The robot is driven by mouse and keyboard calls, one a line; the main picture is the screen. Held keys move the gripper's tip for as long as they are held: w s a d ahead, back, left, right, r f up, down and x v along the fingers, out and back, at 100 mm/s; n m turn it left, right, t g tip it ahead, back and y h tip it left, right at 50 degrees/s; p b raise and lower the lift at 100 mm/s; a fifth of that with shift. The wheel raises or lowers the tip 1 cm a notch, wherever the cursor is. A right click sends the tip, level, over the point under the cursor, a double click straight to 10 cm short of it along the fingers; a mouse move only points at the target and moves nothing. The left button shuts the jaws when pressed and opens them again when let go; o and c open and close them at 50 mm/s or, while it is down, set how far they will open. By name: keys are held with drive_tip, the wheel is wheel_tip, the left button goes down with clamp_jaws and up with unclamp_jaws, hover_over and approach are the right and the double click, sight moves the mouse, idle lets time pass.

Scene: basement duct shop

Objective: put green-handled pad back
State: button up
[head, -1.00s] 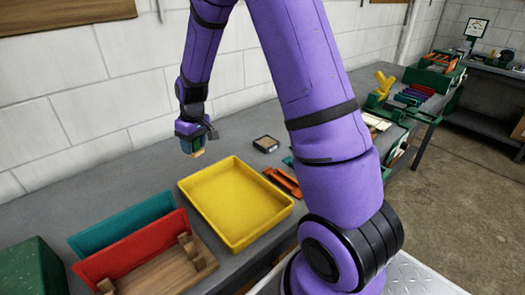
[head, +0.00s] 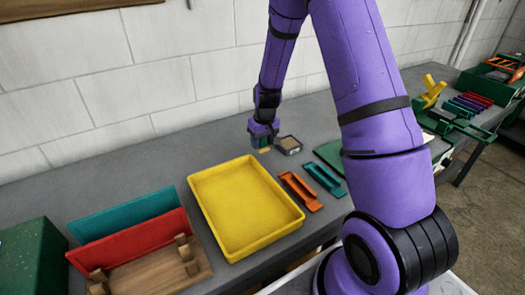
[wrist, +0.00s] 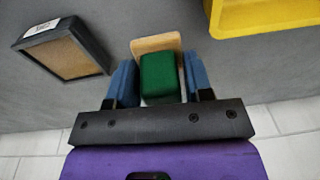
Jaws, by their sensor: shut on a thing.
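The green-handled pad, a green block on a flat tan base, shows in the wrist view (wrist: 158,77) between my gripper's blue fingers (wrist: 160,85). My gripper (head: 264,142) is shut on it and holds it over the grey bench, close to the wall side. The tan base also shows below the fingers in the head view (head: 265,150). A small dark-rimmed square holder with a tan inside (head: 289,145) sits just right of my gripper. It also shows in the wrist view (wrist: 62,50), apart from the pad, with a pale label on its rim.
A yellow tray (head: 248,250) lies in front of my gripper. Orange (head: 300,191) and teal (head: 324,179) holders are right of it. The bench along the wall is clear.

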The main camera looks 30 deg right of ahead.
sight(261, 150)
drive_tip(key=shift+f, duration=2)
drive_tip(key=shift+f, duration=0.15)
drive_tip(key=o, duration=1)
drive_tip(key=shift+c, duration=0.2)
